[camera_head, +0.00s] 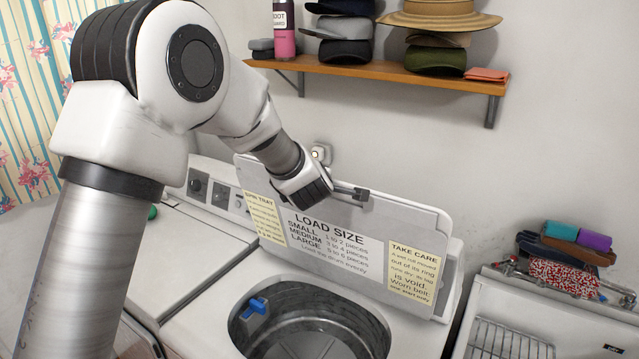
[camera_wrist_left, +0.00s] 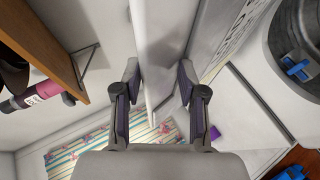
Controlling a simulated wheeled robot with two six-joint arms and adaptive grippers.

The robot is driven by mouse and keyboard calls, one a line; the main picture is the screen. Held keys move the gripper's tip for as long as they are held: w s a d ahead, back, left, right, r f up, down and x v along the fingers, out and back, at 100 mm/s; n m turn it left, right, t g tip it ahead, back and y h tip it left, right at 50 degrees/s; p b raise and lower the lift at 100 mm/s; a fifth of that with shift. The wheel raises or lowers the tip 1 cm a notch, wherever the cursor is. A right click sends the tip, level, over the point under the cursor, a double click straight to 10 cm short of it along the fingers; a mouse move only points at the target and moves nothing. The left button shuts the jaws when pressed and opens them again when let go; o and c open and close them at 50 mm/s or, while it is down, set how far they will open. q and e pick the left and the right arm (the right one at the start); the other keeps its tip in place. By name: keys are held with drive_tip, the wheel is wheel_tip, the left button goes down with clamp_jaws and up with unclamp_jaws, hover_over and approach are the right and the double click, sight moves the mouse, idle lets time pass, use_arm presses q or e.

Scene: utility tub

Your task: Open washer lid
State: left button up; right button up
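The washer lid (camera_head: 415,217) stands raised and tilted back behind the open drum (camera_head: 310,338) in the head view. Its panel carries LOAD SIZE text and two yellow labels. My left arm comes in from the left, with its gripper (camera_head: 358,193) at the lid's top edge. In the left wrist view the fingers of this gripper (camera_wrist_left: 158,90) are apart, one on each side of the lid (camera_wrist_left: 163,40). Gaps seem to show beside the lid, though contact is hard to judge. My right gripper is not in view.
A blue piece (camera_head: 254,307) sits inside the drum's left side. The control panel (camera_head: 217,193) is behind and left. A wooden shelf (camera_head: 400,73) with hats is on the wall above. A white unit with a wire rack (camera_head: 508,341) and folded cloths stands right.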

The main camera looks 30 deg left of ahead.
use_arm(q)
drive_tip(key=shift+s, duration=0.1)
drive_tip(key=v, duration=1.1)
drive_tip(key=shift+s+d, duration=0.2)
drive_tip(key=shift+s, duration=0.05)
drive_tip(key=shift+s+r, duration=0.1)
drive_tip(key=shift+r, duration=0.1)
